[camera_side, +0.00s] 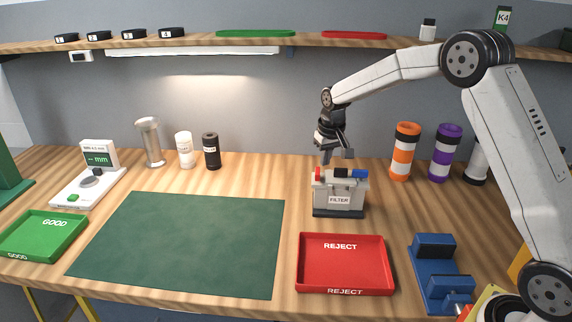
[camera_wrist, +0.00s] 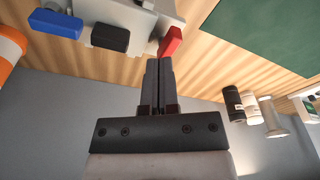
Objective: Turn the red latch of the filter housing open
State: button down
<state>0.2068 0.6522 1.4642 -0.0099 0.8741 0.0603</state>
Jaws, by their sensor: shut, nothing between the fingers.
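The filter housing (camera_side: 338,200) is a light grey box labelled FILTER on a dark base, standing on the wooden bench behind the red tray. Its red latch (camera_wrist: 170,42) shows in the wrist view just beyond my fingertips, at the housing's right side in that view. A black latch (camera_wrist: 110,39) and a blue latch (camera_wrist: 56,23) sit beside it in a row. My gripper (camera_wrist: 160,62) is shut and empty, its fingertips close to the red latch; I cannot tell if they touch. In the side view my gripper (camera_side: 325,157) is above the housing's left end, by the red latch (camera_side: 318,173).
The red REJECT tray (camera_side: 345,288) lies in front of the housing and a blue fixture (camera_side: 440,272) to its right. Orange (camera_side: 403,152) and purple (camera_side: 446,155) striped tubes stand behind right. The green mat (camera_side: 185,245) is clear.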

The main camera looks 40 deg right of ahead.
jog(key=shift+r, duration=1.55)
jog(key=shift+s, duration=0.1)
jog(key=s+a+f+n, duration=0.1)
jog(key=s+a+f, duration=0.1)
jog(key=s, duration=0.6)
jog(key=s+a+f+n, duration=0.1)
jog(key=s+a+f, duration=0.1)
jog(key=s+a, duration=0.3)
jog(key=s+a+f+n, duration=0.1)
jog(key=s+a, duration=0.3)
jog(key=s, duration=0.8)
jog(key=shift+s+a+f+t, duration=0.25)
jog(key=shift+f+t, duration=0.15)
jog(key=shift+f, duration=0.3)
